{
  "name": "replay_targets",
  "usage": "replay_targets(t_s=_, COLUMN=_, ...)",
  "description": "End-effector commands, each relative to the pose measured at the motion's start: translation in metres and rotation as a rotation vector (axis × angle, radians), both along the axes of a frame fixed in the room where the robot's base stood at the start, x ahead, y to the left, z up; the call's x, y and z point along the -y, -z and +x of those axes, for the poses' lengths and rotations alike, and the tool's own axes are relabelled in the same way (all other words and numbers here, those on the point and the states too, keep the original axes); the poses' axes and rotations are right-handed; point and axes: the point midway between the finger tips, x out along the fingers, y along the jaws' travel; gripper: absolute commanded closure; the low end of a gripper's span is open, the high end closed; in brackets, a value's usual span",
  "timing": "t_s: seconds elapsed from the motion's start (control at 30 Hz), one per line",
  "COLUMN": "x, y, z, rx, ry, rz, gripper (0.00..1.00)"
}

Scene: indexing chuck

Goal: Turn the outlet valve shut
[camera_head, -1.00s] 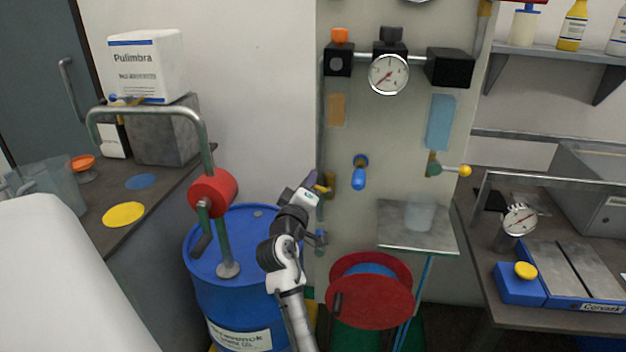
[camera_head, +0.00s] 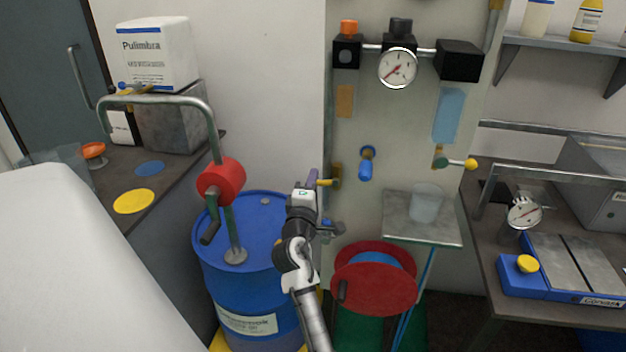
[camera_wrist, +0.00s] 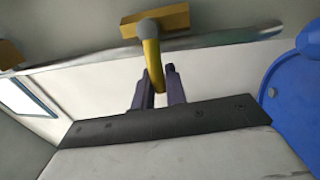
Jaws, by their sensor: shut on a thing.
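The yellow lever (camera_head: 324,183) of a valve sits at the left edge of the pale panel, by a vertical pipe. In the wrist view the lever (camera_wrist: 152,62) hangs from a grey hub (camera_wrist: 147,28) on a yellow block, in front of a metal pipe. My gripper (camera_head: 313,178) is at this lever. In the wrist view my gripper's purple fingers (camera_wrist: 159,73) are on either side of the lever and shut on it. The frames show no label naming this as the outlet valve. A pressure gauge (camera_head: 397,68) is higher on the panel.
A blue drum (camera_head: 250,285) with a red-wheeled pump (camera_head: 221,182) stands left of my arm. A red reel (camera_head: 375,300) is below right. A blue handle (camera_head: 366,168) and a yellow-knobbed lever (camera_head: 455,163) are farther right on the panel, above a small shelf (camera_head: 420,232).

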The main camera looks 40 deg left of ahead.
Motion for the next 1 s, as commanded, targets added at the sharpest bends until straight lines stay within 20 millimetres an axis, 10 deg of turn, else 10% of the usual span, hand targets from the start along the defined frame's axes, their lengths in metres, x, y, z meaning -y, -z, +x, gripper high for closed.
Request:
replay_targets(t_s=0.37, x=-0.001, y=0.002, z=-0.001, rx=0.0, ry=-0.001, rz=-0.005, gripper=1.0)
replay_targets(t_s=0.4, x=-0.001, y=0.002, z=-0.001, rx=0.0, ry=-0.001, rz=-0.005, gripper=0.81)
replay_targets(t_s=0.53, x=-0.001, y=0.002, z=-0.001, rx=0.0, ry=-0.001, rz=-0.004, gripper=0.67)
replay_targets(t_s=1.0, x=0.011, y=0.008, z=-0.018, rx=-0.001, ry=-0.001, rz=-0.002, gripper=0.67)
